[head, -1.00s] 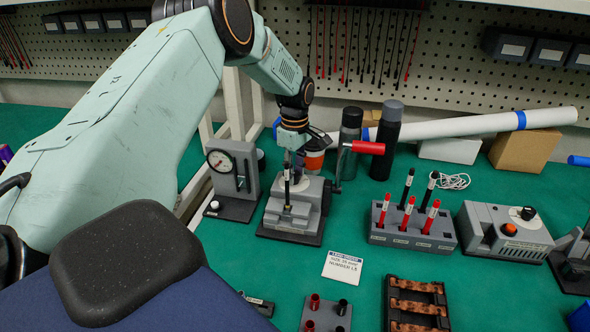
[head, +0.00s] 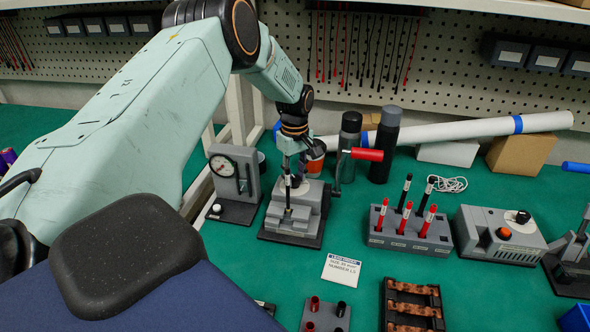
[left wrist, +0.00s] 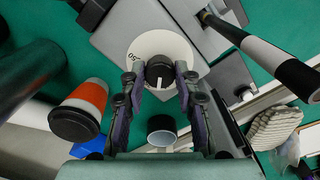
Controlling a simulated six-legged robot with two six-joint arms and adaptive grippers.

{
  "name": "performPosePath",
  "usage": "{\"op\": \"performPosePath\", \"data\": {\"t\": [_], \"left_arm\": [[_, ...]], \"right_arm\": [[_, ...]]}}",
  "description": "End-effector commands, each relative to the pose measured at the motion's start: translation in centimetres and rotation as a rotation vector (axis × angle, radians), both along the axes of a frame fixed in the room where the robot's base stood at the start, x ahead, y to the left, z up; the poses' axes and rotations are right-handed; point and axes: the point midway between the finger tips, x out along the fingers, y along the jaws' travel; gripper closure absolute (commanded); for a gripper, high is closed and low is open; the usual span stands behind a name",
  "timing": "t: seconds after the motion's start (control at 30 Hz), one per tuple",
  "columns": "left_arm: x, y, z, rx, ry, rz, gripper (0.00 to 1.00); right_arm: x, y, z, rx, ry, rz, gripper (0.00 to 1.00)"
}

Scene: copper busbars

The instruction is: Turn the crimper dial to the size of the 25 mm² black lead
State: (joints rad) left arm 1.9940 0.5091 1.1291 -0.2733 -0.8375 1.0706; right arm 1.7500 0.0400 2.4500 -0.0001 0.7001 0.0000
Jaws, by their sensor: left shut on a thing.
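The grey crimper (head: 292,222) stands on the green table, its red-gripped lever (head: 366,155) pointing right. My left gripper (head: 295,170) reaches down over it from above. In the left wrist view my left gripper (left wrist: 160,80) is shut on the black dial knob (left wrist: 159,72), one finger on each side. The knob has a white pointer mark and sits on a white dial disc (left wrist: 160,42). The number 50 shows on the disc's left side; other marks are hidden or unreadable. A black lead (left wrist: 265,55) with a white band stands upright in the crimper. My right gripper is not in view.
A size card (head: 341,268) lies in front. A grey lead rack (head: 410,240) holds red and black leads to the right. A gauge stand (head: 235,180) is close left of the crimper. An orange-banded cup (left wrist: 85,105) and dark bottles (head: 384,145) stand behind.

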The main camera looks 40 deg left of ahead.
Motion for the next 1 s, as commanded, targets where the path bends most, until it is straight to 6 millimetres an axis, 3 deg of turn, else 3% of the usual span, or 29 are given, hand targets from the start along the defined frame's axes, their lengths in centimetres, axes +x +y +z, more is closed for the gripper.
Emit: {"op": "performPosePath", "data": {"t": [0.5, 1.0], "left_arm": [[0.3, 0.2, 0.4, 0.005, -0.009, -0.318, 1.0], [0.4, 0.2, 0.4, 0.006, -0.012, -0.374, 1.0]], "right_arm": [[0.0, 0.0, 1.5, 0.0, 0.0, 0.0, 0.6], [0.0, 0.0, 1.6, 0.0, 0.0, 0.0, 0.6]]}}
